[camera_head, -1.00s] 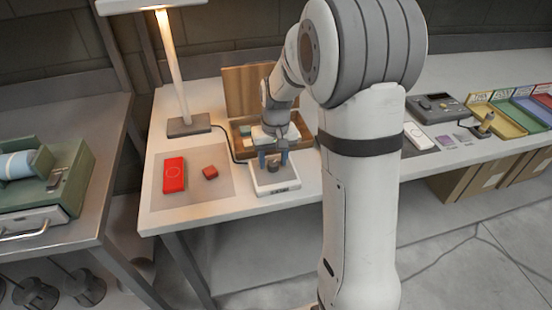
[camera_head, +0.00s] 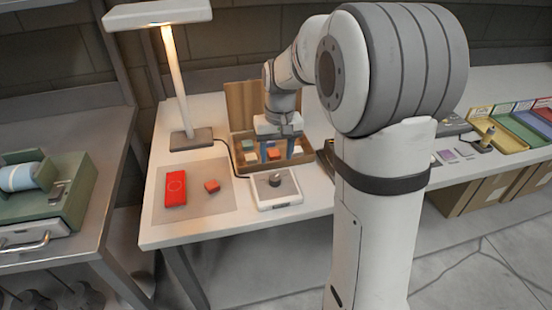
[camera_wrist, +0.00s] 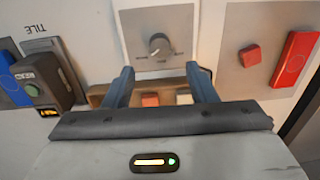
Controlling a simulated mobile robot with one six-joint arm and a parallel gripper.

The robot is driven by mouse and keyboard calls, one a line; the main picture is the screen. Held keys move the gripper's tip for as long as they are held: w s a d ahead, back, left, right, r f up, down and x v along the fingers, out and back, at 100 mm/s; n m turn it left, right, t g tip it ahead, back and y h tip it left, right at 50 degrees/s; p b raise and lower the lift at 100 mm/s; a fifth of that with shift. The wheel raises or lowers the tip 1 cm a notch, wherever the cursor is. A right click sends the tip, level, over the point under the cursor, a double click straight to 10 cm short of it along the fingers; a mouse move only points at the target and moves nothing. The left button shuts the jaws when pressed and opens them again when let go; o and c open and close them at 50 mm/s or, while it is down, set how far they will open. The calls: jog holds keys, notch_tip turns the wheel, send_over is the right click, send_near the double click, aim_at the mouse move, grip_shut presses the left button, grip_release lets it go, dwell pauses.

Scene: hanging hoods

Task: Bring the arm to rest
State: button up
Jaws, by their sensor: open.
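My gripper (camera_head: 277,152) is open, its two blue-grey fingers apart with nothing between them. In the head view it appears in front of the open wooden box (camera_head: 234,148), beyond the white dial unit. In the wrist view my gripper (camera_wrist: 163,82) points toward the bench, fingers spread. My white arm bends across the right half of the head view. The white dial unit (camera_head: 290,200) lies flat on the bench, with a dark round knob (camera_head: 275,180) on top. The knob also shows in the wrist view (camera_wrist: 159,45), clear of the fingers.
A red tile (camera_head: 176,188) and small red block (camera_head: 212,186) lie on a grey mat (camera_head: 222,207). A lamp (camera_head: 178,90) stands behind them. The box holds several coloured blocks. Coloured trays (camera_head: 500,130) are at the right; a green machine (camera_head: 80,195) is at the left.

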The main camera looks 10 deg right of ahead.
dwell(0.4)
jog(key=s+r+t, duration=0.2)
jog(key=s+r, duration=0.1)
jog(key=s, duration=1.8)
jog(key=shift+s+r+t+h+p, duration=0.2)
jog(key=shift+s+t+h+p, duration=0.1)
jog(key=shift+p, duration=0.15)
dwell(1.0)
